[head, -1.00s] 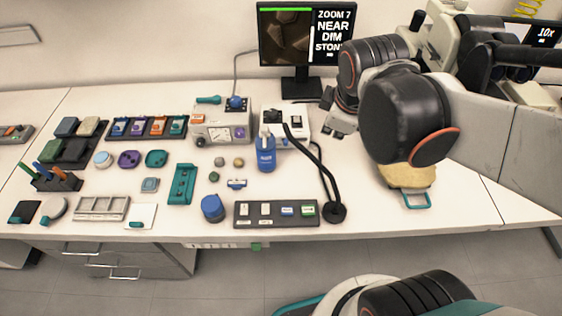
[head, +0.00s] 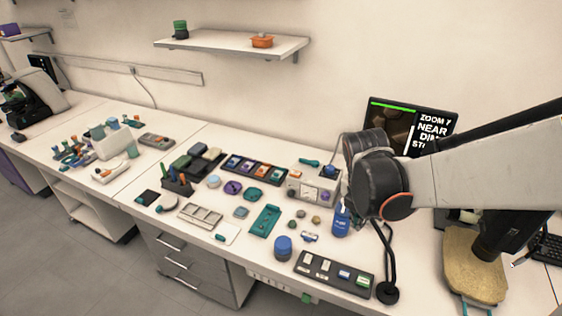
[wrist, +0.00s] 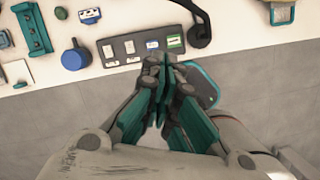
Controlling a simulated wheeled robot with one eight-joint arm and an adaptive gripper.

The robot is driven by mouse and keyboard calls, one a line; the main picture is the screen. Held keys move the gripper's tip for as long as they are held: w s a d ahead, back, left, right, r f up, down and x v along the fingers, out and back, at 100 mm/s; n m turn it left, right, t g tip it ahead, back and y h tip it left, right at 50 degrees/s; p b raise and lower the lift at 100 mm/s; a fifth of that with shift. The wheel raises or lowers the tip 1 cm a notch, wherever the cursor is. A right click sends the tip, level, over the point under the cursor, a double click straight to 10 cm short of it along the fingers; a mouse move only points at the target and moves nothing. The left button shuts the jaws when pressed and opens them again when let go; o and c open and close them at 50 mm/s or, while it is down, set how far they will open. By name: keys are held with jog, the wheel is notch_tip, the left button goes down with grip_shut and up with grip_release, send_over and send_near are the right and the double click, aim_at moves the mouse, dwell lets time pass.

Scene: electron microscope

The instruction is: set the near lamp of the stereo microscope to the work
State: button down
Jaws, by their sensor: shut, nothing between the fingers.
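The monitor (head: 400,128) in the head view reads "ZOOM 7", "NEAR" and "DIM", with the last line partly hidden by my arm. A black gooseneck (head: 392,258) with a round foot (head: 388,293) stands at the bench's front edge; I cannot tell whether it is the near lamp. The stereo microscope is not clearly visible behind my arm. My gripper (wrist: 165,62) is shut and empty in the wrist view, its teal fingers together over the front edge of a dark strip (wrist: 124,50) with pale, blue and green pieces. The head view does not show its fingertips.
A pale box with a dial (head: 303,190) stands beside a blue bottle (head: 341,224). A blue round jar (head: 283,248) is left of the dark strip. A tan pad (head: 470,270) lies at right. Trays and small parts crowd the bench's left; floor lies in front.

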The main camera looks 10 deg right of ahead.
jog(key=shift+w, duration=0.1)
jog(key=w+d+f+b, duration=0.3)
jog(key=d+f+b, duration=0.1)
jog(key=f, duration=0.5)
jog(key=shift+w+d+f, duration=0.15)
jog(key=shift+w+d, duration=0.05)
jog(key=shift+d, duration=0.55)
jog(key=shift+d, duration=0.1)
